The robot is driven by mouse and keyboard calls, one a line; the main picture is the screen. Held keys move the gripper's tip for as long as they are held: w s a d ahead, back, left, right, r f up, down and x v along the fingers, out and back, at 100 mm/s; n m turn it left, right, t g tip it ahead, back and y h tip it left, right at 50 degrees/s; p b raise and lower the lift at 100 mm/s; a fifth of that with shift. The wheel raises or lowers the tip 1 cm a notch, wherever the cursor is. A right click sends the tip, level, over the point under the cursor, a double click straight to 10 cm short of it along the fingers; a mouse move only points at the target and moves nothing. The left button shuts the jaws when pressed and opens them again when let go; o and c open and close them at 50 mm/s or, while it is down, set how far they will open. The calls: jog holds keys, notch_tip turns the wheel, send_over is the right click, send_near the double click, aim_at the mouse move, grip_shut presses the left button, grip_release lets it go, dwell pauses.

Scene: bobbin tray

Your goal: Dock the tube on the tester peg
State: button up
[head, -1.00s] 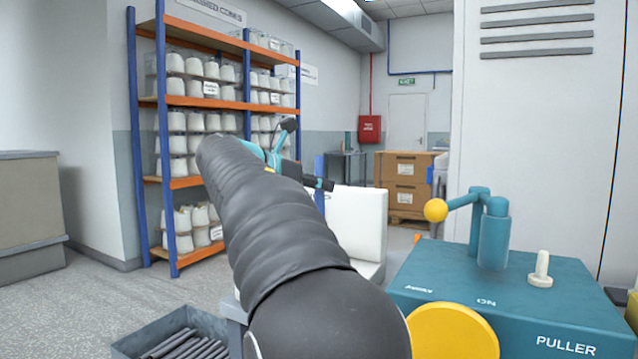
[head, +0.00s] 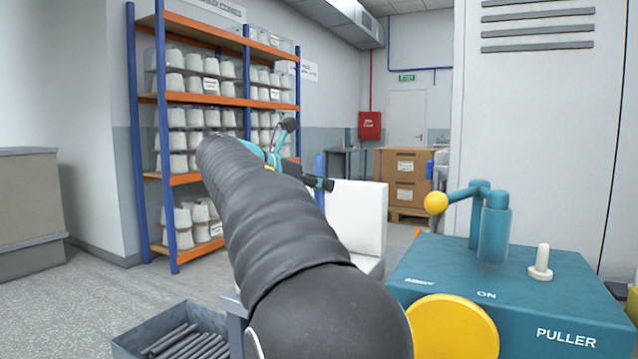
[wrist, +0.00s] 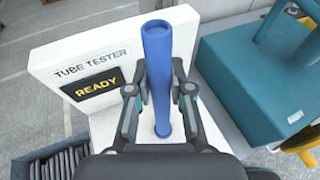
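A blue tube (wrist: 159,72) stands roughly upright between the two fingers of my gripper (wrist: 160,82) in the wrist view. The fingers are close against both its sides and look shut on it. Its lower end is over the white base of the tube tester (wrist: 110,45), whose screen reads READY. The tester peg is not visible, and I cannot tell whether the tube sits around it. In the head view the tube (head: 319,166) shows as a small blue strip beside the white tester (head: 356,215); my arm hides much of that area.
A grey bin (head: 130,345) of dark rods stands at the lower left. A teal puller box (head: 450,270) with a yellow-knobbed lever and a cream peg (head: 541,262) stands close on the right. A cone rack (head: 160,150) is behind on the left.

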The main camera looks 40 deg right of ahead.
jog(key=shift+o, duration=0.3)
jog(key=v, duration=1.1)
jog(key=shift+p, duration=0.45)
dwell(0.3)
dwell(0.5)
